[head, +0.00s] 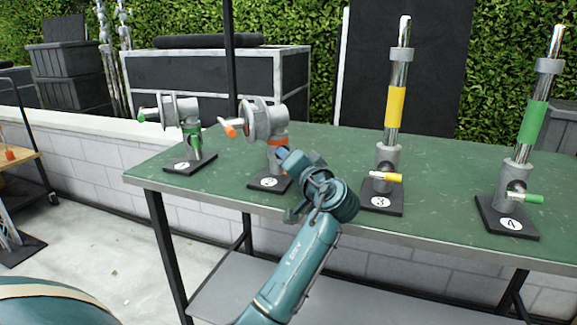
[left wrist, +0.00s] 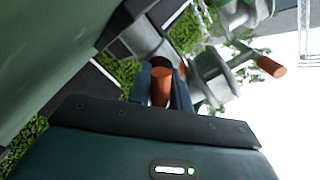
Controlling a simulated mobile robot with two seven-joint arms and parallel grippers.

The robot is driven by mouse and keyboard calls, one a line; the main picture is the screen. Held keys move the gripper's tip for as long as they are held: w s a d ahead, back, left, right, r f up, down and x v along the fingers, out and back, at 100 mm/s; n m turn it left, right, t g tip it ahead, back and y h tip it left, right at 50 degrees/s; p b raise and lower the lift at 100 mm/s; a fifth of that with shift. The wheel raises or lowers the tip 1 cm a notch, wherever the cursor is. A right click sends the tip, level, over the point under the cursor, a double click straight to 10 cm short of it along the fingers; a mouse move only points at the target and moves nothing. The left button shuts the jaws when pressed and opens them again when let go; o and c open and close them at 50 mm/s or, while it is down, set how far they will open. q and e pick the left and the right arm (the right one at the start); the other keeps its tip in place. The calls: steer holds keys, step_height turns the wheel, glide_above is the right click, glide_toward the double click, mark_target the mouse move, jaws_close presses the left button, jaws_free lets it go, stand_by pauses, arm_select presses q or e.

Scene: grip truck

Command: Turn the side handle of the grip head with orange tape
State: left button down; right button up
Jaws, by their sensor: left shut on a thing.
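The grip head with orange tape (head: 262,122) stands on the black base marked 2, on the green table. It is grey, with an orange tape band round its post. One orange-tipped handle (head: 230,131) sticks out to its left; a second orange handle (left wrist: 161,88) shows in the left wrist view between my fingers. My left gripper (head: 287,160) is at the right side of the post and hides that handle in the head view. The left gripper is shut on this orange side handle. The grey head (left wrist: 213,75) and the other orange handle tip (left wrist: 271,66) lie beyond the fingers. My right gripper is not in view.
A green-taped grip head (head: 183,118) on base 1 stands to the left. To the right are a yellow-taped stand (head: 396,105) on base 3 and a green-taped stand (head: 534,120) on base 4. The green table (head: 330,145) is bare between them.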

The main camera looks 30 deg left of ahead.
arm_select(q)
steer(key=shift+d+n, duration=0.1)
steer(key=shift+n, duration=0.2)
steer(key=c, duration=1.3)
jaws_free()
steer(key=v, duration=1.3)
